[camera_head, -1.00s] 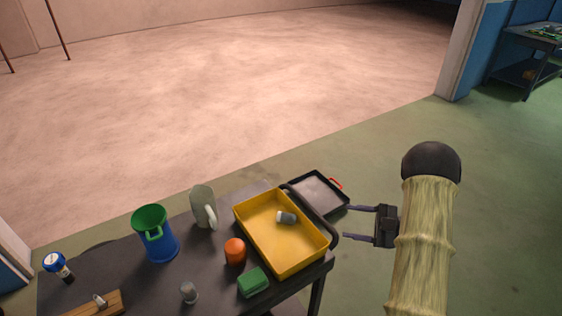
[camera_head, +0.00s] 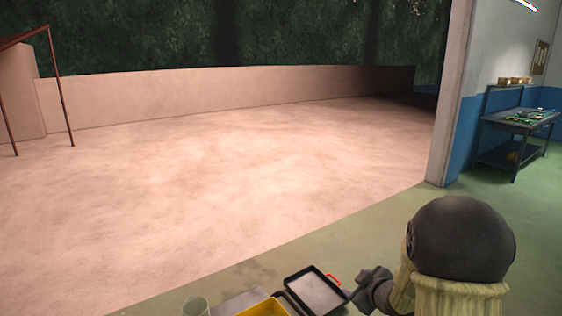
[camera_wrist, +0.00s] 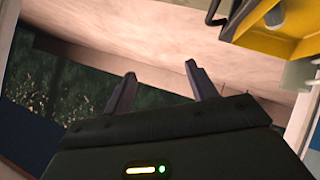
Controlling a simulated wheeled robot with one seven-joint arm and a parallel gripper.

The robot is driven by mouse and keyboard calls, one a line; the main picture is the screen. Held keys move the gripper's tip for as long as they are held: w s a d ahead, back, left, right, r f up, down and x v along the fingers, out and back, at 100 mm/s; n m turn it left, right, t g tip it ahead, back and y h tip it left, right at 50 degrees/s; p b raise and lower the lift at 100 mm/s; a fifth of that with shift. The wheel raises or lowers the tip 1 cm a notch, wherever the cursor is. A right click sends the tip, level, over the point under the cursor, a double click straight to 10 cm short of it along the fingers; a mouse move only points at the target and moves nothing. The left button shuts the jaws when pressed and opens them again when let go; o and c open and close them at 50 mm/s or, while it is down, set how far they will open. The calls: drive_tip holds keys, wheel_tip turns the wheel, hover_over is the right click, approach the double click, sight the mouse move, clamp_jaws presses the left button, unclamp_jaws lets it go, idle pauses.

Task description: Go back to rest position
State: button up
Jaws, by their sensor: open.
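My gripper (camera_wrist: 160,82) is open in the wrist view, its two dark fingers apart with nothing between them. In the head view my gripper (camera_head: 358,284) is partly hidden by my arm at the bottom right, close to the right side of a black tray. The yellow tray (camera_head: 264,309) shows only its top edge at the bottom of the head view.
The black tray (camera_head: 313,292) with a red handle lies at the table's far edge. A pale green pitcher (camera_head: 196,307) is cut off at the bottom. Open pale ground lies beyond. A workbench (camera_head: 515,135) stands far right behind a wall edge (camera_head: 447,100).

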drive_tip(key=s+a+r+m+g+h+p, duration=0.1)
drive_tip(key=s+m+g, duration=0.3)
drive_tip(key=s, duration=0.7)
drive_tip(key=s+a+r+m+g+h+p, duration=0.1)
drive_tip(key=s+a+r+m+g+p, duration=0.1)
drive_tip(key=s, duration=1)
drive_tip(key=a+m+g+p, duration=0.1)
drive_tip(key=a+m+g, duration=0.1)
drive_tip(key=m, duration=0.1)
drive_tip(key=shift+r+h, duration=0.3)
drive_tip(key=shift+a, duration=0.1)
